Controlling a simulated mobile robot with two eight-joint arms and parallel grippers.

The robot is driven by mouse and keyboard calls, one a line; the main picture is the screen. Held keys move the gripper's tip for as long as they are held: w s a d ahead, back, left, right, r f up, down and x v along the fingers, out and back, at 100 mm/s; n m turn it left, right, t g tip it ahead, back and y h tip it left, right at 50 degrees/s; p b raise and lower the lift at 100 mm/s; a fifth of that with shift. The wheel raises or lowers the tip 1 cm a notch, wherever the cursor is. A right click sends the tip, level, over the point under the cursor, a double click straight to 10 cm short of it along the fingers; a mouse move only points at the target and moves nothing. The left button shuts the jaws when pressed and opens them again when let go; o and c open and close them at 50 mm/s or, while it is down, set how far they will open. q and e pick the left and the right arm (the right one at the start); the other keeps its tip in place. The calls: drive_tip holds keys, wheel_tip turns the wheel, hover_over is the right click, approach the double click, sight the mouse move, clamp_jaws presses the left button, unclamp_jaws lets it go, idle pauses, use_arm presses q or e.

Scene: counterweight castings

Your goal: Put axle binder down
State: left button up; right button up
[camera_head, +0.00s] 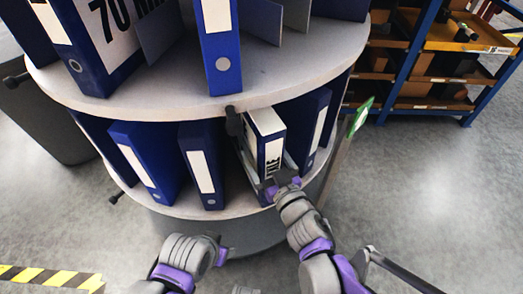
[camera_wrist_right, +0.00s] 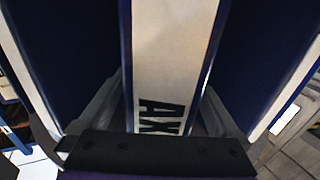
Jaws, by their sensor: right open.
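The axle binder (camera_head: 270,151) is blue with a white spine and dark lettering. It stands on the lower shelf of the round rack (camera_head: 229,208), in a row of blue binders. My right gripper (camera_head: 275,184) is at the foot of its spine. In the right wrist view the spine (camera_wrist_right: 170,55) with the letters "AX" fills the middle, between the two open fingers of my right gripper (camera_wrist_right: 162,108). Whether a finger touches the binder I cannot tell. My left arm shows at the bottom of the head view; its fingers cannot be made out.
Blue binders stand on both sides, one on the left (camera_head: 201,165) and one on the right (camera_head: 311,130). The upper shelf (camera_head: 285,82) overhangs this row. A shelving unit with bins (camera_head: 440,75) stands at the back right. The floor (camera_head: 430,190) on the right is clear.

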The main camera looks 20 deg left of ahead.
drive_tip(key=p+v, duration=0.1)
drive_tip(key=v, duration=1)
drive_tip(key=shift+d, duration=0.15)
drive_tip(key=w+d+f+m+t+h, duration=0.25)
drive_tip(key=d+m+h, duration=0.35)
drive_tip(key=d, duration=0.5)
drive_tip(key=s+d+f+m+g+h, duration=0.25)
drive_tip(key=d+f+g+h, duration=0.3)
drive_tip(key=d, duration=0.45)
drive_tip(key=s+f+g, duration=0.3)
drive_tip(key=s, duration=0.3)
drive_tip(key=s+d+f+g, duration=0.1)
drive_tip(key=s+f+g, duration=0.1)
drive_tip(key=s, duration=0.5)
drive_tip(key=shift+d+f+g, duration=0.25)
drive_tip(key=shift+f+g, duration=0.15)
drive_tip(key=shift+g, duration=0.2)
